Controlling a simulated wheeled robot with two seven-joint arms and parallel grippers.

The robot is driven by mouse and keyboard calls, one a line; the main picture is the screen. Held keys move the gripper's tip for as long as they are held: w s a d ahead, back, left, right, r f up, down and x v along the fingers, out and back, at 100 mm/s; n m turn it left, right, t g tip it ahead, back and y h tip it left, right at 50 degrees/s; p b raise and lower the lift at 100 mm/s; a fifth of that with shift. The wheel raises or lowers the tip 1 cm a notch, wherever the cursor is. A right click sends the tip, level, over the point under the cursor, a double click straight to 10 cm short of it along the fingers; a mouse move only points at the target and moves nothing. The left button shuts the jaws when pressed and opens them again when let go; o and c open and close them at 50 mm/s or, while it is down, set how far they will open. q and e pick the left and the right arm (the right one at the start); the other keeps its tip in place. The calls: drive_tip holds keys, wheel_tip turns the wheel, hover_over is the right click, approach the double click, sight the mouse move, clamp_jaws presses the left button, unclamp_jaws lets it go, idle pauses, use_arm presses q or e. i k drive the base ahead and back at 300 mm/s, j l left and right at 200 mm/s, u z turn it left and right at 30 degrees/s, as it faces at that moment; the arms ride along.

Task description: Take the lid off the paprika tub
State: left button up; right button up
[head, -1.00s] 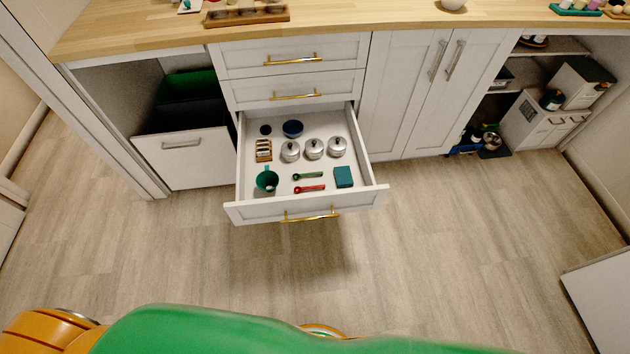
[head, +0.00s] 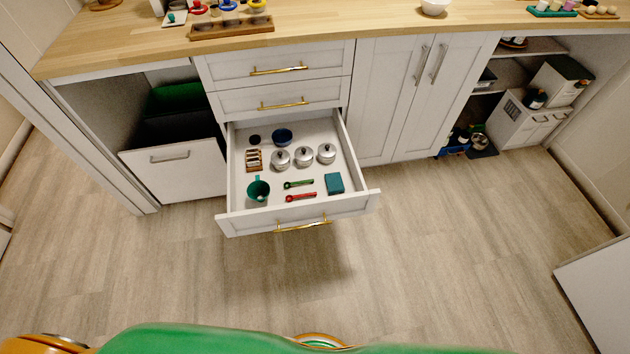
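Three small round tubs with silver, knobbed lids stand in a row in the open drawer (head: 222,190): a left one (head: 280,159), a middle one (head: 304,156) and a right one (head: 327,154). All three lids appear to be on. No label is readable at this size, so I cannot tell which tub, if any, is the paprika. Neither of my grippers is in view.
The drawer also holds a dark blue bowl (head: 282,136), a green cup (head: 258,189), green and red spoons (head: 300,197), a teal box (head: 335,183) and a wooden rack (head: 254,160). A pull-out bin (head: 178,170) stands open at left. The floor in front is clear.

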sight(324, 150)
drive_tip(key=i+j+z, duration=0.15)
drive_tip(key=j, duration=0.3)
drive_tip(key=i+j+z, duration=0.2)
drive_tip(key=j, duration=0.2)
drive_tip(key=j+z, duration=0.15)
drive_tip(key=j, duration=0.3)
